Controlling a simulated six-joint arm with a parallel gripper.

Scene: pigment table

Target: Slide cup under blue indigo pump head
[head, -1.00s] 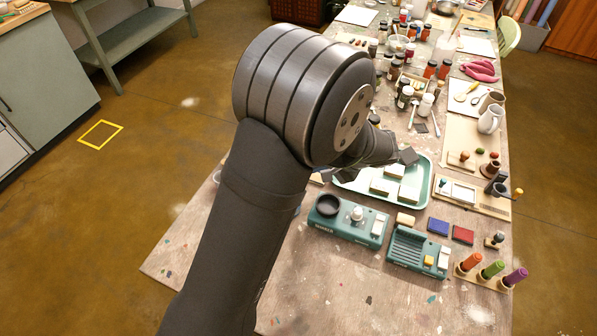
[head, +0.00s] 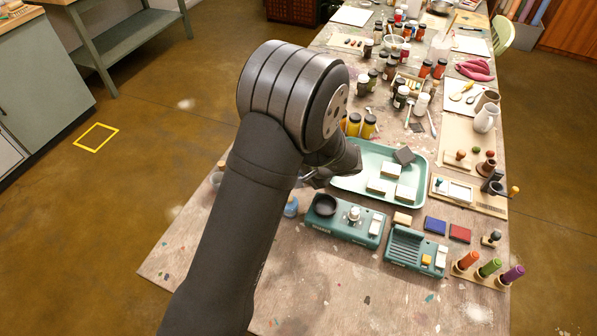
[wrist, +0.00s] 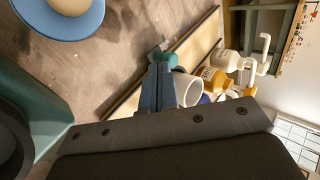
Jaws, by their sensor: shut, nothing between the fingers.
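My gripper (wrist: 158,84) is shut and empty in the wrist view, its fingers pressed together in the middle. A white open-mouthed cup (wrist: 188,90) lies in line just beyond and right of the fingers; I cannot tell whether they touch. White pump bottles (wrist: 229,61) and a yellow-labelled bottle (wrist: 214,79) stand close behind it. A bit of blue (wrist: 205,99) shows between the cup and the bottles; I cannot tell if it is the indigo pump. In the head view my gripper (head: 306,181) is mostly hidden by my arm, left of the green tray.
A green tray (head: 347,184) with pale blocks and a dark block lies right of my gripper. A teal unit with a black round pan (head: 326,205) stands in front of it, a small blue item (head: 291,207) beside it. Yellow jars (head: 369,126) stand behind.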

